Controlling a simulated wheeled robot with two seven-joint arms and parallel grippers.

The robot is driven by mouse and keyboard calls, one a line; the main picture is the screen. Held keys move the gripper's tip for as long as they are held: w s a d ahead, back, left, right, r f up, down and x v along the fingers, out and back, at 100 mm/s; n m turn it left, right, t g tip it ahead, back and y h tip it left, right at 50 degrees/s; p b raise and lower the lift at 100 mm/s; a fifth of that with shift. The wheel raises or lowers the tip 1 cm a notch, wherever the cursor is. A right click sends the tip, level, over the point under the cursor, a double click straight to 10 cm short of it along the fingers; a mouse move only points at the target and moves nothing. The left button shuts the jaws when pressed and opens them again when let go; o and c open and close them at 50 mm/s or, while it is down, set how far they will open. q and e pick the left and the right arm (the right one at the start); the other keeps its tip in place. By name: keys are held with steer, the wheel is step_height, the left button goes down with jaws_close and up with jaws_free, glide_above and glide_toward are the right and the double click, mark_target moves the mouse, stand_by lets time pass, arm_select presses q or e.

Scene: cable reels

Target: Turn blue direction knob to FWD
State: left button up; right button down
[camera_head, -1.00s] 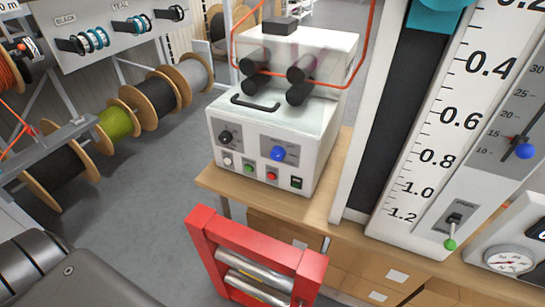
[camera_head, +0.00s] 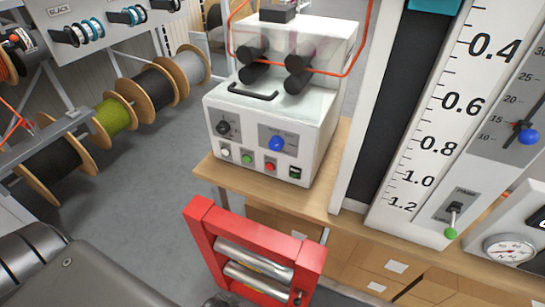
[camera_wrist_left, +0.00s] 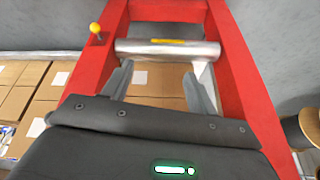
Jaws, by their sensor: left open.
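The blue direction knob (camera_head: 276,143) sits on a grey plate on the front of a white machine (camera_head: 315,125), on its right side. The plate's lettering and the knob's pointing direction are too small to read. My left arm comes in at the lower left of the head view, and its fingers are not visible there. In the left wrist view my left gripper (camera_wrist_left: 158,85) is open and empty, its fingers apart below a metal roller. It is away from the knob, which does not show in that view. My right gripper is not in view.
A red frame with metal rollers (camera_head: 253,255) stands in front of the machine. The machine's front also has a black knob (camera_head: 223,128), a green button (camera_head: 247,159) and a red button (camera_head: 270,167). It stands on a wooden bench (camera_head: 325,200). Cable reels (camera_head: 112,118) line the left.

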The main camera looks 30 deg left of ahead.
arm_select(q)
steer(key=w+r+t, duration=0.1)
steer(key=w+r, duration=0.2)
steer(key=r, duration=0.6)
steer(key=w+r+t+b, duration=0.1)
steer(key=w+r, duration=0.3)
steer(key=r, duration=0.5)
steer(key=w+d+r+t, duration=0.1)
steer(key=w+r+t, duration=0.2)
steer(key=r, duration=0.6)
steer(key=shift+w+r+n, duration=0.25)
steer(key=shift+w+n, duration=0.05)
steer(key=t, duration=1.3)
glide_toward(274, 147)
steer(key=shift+y, duration=0.3)
steer(key=p+x, duration=0.3)
steer(key=x, duration=0.4)
steer(key=shift+w+d+r, duration=0.1)
steer(key=shift+w+r, duration=0.2)
steer(key=shift+w, duration=0.45)
